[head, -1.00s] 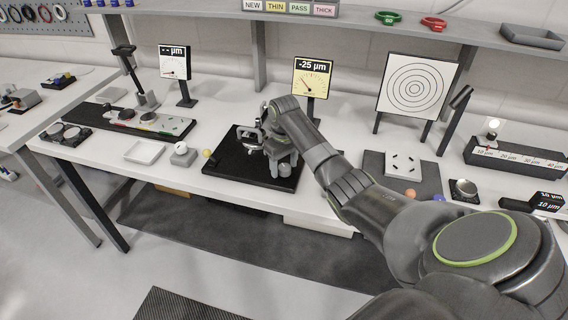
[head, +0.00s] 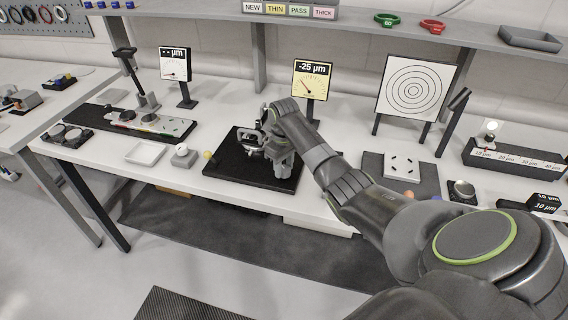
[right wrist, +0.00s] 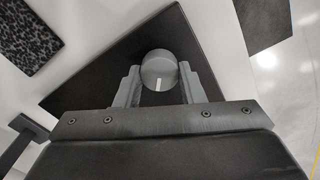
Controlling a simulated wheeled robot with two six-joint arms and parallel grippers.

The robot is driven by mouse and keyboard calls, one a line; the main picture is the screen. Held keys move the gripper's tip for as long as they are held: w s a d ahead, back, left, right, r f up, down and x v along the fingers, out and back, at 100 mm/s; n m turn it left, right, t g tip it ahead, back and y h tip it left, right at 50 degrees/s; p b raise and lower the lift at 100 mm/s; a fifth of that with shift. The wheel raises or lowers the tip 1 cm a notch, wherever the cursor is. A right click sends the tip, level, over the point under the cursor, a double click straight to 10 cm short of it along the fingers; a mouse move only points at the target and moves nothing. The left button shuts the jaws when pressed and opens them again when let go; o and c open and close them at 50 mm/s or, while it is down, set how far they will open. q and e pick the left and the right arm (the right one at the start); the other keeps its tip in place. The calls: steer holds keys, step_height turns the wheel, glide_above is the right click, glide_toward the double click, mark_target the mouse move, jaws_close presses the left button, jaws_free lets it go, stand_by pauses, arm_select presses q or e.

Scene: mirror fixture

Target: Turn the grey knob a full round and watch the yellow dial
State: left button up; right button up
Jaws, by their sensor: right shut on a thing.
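The grey knob (right wrist: 159,69) is round with a white mark line, on a black base plate (head: 225,163). In the right wrist view it sits between the two fingers of my right gripper (right wrist: 158,84), which is shut on it. The white mark points down in that view, toward the palm. In the head view my right gripper (head: 276,150) is over the black plate and largely hides the knob. The yellow dial (head: 310,80) stands behind the plate and reads -25 µm; its needle points up and left. My left gripper is not in view.
A second dial (head: 173,65) stands back left. A ringed target (head: 413,86) and a dark mat (head: 374,168) are at right.

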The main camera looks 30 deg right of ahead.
steer(key=n+p, duration=0.1)
steer(key=n, duration=0.1)
steer(key=shift+r+n+p, duration=0.25)
steer(key=shift+n+p, duration=0.15)
steer(key=n+p, duration=0.1)
steer(key=n, duration=0.2)
steer(key=shift+n+p, duration=0.3)
steer(key=shift+p, duration=0.1)
steer(key=n+p, duration=0.1)
steer(key=n, duration=0.2)
steer(key=shift+a+f, duration=0.1)
steer(key=shift+n+p, duration=0.3)
steer(key=shift+n, duration=1.4)
steer(key=o, duration=1)
steer(key=shift+f, duration=0.1)
